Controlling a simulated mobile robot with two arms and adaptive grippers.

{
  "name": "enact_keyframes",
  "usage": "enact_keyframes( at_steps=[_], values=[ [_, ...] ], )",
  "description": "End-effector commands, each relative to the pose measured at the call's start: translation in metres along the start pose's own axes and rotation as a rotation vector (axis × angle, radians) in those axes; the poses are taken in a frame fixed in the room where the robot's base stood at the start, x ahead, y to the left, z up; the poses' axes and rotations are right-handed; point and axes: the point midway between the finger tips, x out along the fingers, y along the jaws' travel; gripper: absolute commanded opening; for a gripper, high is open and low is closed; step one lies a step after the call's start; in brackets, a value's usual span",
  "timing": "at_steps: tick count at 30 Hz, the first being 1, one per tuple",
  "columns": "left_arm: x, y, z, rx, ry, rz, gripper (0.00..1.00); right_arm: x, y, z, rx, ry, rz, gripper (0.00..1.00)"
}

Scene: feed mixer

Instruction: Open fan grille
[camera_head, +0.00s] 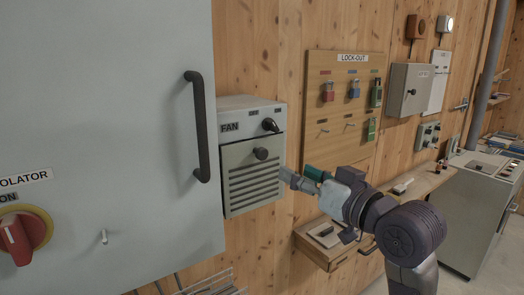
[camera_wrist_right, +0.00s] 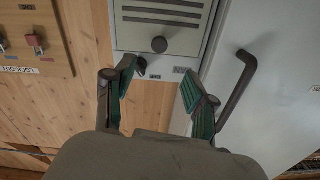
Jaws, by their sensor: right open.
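The fan box (camera_head: 232,106) is a small grey box marked FAN on the wooden wall. Its slatted grille (camera_head: 250,188) covers the front below the label and looks closed. A round black knob (camera_head: 261,153) sits near the top of the grille. In the right wrist view, the picture is turned over, and the grille (camera_wrist_right: 165,14) and knob (camera_wrist_right: 159,45) show at the top. My right gripper (camera_wrist_right: 160,85) is open and empty, with the knob beyond the gap between its fingers. In the head view my right gripper (camera_head: 289,177) is at the box's right side. My left gripper is not in view.
A large grey cabinet (camera_head: 110,120) with a black handle (camera_head: 198,125) stands close left of the fan box. A LOCK-OUT board (camera_head: 341,139) with padlocks hangs to the right. A wooden shelf (camera_head: 322,254) lies below my right arm.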

Motion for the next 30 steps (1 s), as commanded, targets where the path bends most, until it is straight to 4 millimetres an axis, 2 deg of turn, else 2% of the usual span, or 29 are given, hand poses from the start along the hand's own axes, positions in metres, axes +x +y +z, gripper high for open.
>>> enact_keyframes(
  at_steps=[12, 18, 23, 30],
  values=[
    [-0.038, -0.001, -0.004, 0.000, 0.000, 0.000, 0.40, 0.085, -0.001, -0.003, 0.004, -0.004, 0.000, 0.56],
    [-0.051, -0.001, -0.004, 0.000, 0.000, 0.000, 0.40, 0.116, 0.000, -0.002, 0.003, -0.002, 0.001, 0.56],
    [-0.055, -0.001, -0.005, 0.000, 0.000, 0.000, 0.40, 0.128, 0.000, 0.000, 0.002, -0.002, 0.001, 0.56],
    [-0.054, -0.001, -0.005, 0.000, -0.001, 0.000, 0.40, 0.131, 0.001, 0.001, 0.000, 0.000, 0.001, 0.56]
  ],
)
